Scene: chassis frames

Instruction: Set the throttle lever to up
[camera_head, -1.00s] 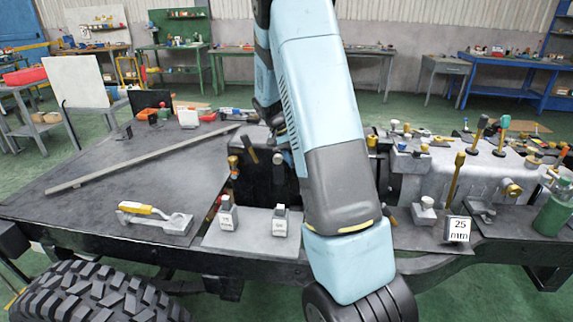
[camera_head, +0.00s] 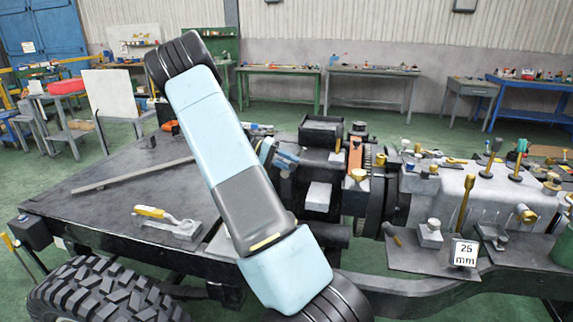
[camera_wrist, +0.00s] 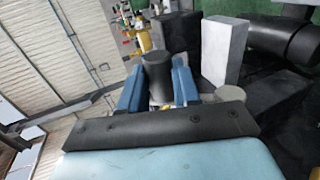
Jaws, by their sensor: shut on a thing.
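My gripper (camera_wrist: 157,88) shows in the wrist view as two blue fingers, one on each side of a dark cylindrical grip (camera_wrist: 157,70), and is shut on it. The grip looks like the end of the throttle lever, but no label confirms this. In the head view my gripper (camera_head: 280,158) is beside the dark machinery in the middle of the bench, partly behind my arm. The lever's lower part and pivot are hidden, so I cannot tell its exact position.
A black machine block (camera_head: 318,160) with a pale box (camera_head: 318,196) stands right of my gripper. A grey housing (camera_head: 435,190) with several upright levers stands further right. A yellow-handled clamp (camera_head: 170,222) and a long bar (camera_head: 130,174) lie on the left bench.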

